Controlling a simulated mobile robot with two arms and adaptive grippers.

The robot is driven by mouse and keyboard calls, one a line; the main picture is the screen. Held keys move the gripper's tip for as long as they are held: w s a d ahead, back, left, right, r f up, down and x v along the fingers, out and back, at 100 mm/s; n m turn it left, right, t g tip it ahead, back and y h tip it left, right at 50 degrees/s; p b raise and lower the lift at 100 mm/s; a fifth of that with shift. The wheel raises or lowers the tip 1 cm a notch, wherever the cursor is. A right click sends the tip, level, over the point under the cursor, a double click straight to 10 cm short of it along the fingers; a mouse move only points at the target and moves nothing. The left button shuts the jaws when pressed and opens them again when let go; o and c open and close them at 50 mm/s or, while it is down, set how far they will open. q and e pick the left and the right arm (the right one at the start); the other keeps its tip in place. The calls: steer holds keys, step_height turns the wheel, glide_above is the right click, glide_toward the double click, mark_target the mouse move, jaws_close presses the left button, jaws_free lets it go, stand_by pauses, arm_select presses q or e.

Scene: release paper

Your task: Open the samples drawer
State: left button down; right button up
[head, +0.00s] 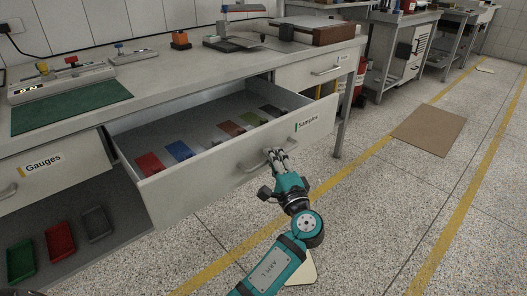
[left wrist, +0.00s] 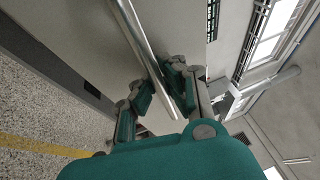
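My left gripper (head: 277,158) is at the right part of the drawer front, on the drawer handle (head: 292,140). In the left wrist view the handle bar (left wrist: 142,38) runs between the fingers of my left gripper (left wrist: 160,79), which are closed around it. My right gripper is not in view.
The gauges drawer (head: 52,170) is shut at the left. Red, green and dark trays (head: 60,241) lie on the shelf below. The bench top (head: 165,85) carries a green mat (head: 70,113) and devices. Floor at the right is clear around a brown mat (head: 430,130).

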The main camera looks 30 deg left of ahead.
arm_select(q)
steer(key=shift+s+d+f, duration=0.2)
steer(key=shift+d+f, duration=0.05)
steer(key=shift+d, duration=0.1)
steer(key=c, duration=1.4)
jaws_free()
steer(key=shift+r, duration=0.15)
steer(key=v, duration=1.2)
